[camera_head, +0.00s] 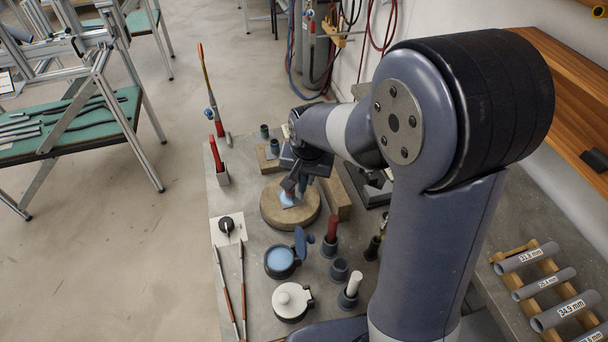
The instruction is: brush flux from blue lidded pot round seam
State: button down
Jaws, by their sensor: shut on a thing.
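My gripper (292,187) points down just above the round wooden block (272,212) and is shut on what looks like a brush, mostly hidden by the jaws. A small light blue patch (287,199) shows right below the jaws. I cannot tell whether it is part of the brush or of the work, and the seam is not clear. The blue pot (280,260) stands nearer on the bench, its lid (302,241) tipped up and light blue flux inside. A red-handled brush (332,229) and a white-handled one (353,283) stand in holders; the holder (340,270) between them looks empty.
A white-lidded pot (292,299) stands shut near the bench's front. A torch (214,110) stands at the back left. Labelled tubes (550,285) lie on a rack at right.

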jog(key=shift+f+b, duration=0.5)
jog(key=shift+f, duration=0.05)
jog(key=shift+w, duration=0.15)
dwell(0.4)
